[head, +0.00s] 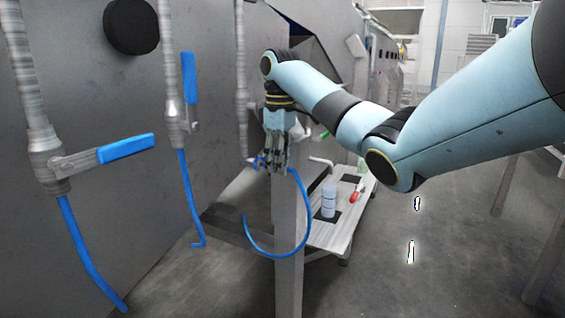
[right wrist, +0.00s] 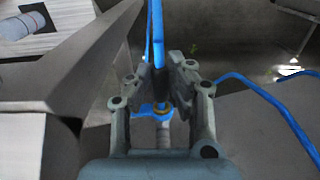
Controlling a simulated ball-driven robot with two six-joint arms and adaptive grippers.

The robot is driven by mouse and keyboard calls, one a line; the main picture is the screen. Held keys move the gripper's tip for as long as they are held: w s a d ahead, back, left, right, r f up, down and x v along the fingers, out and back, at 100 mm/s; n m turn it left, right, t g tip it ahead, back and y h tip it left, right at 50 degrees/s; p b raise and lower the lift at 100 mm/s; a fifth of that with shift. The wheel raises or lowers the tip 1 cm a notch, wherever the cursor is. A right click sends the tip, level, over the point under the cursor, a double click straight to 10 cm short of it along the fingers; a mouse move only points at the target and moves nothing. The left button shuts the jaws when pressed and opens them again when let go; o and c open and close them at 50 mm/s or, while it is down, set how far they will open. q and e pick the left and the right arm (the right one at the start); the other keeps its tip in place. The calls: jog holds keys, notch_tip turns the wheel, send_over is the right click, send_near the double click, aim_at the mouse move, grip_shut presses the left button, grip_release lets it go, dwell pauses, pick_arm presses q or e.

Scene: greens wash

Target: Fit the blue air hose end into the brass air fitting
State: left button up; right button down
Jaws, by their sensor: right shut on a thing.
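My right gripper (head: 274,167) is in front of the third pipe, and its fingers are shut on the blue air hose near its end. The hose (head: 308,220) hangs from the gripper in a wide loop. In the right wrist view, the fingers (right wrist: 162,75) close around a dark sleeve on the hose (right wrist: 155,25). A brass-coloured fitting (right wrist: 161,109) shows just beyond the fingertips, in line with the hose end. The fingers partly hide the join, so I cannot tell whether the end is inside the fitting. My left gripper is not in view.
Two pipes with blue-handled valves (head: 125,148) (head: 190,78) and hanging blue hoses stand along the grey wall at left. A grey post (head: 290,225) stands close below my gripper. A low table (head: 330,236) behind it holds a blue-white can (head: 328,202) and a red-handled tool (head: 356,195).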

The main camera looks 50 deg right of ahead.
jog(key=shift+w, duration=0.1)
jog(key=c, duration=1.5)
grip_release()
jog(key=shift+c, duration=0.2)
jog(key=o, duration=0.4)
jog(key=shift+w+a, duration=0.15)
jog(key=shift+w, duration=0.1)
jog(key=shift+s, duration=0.1)
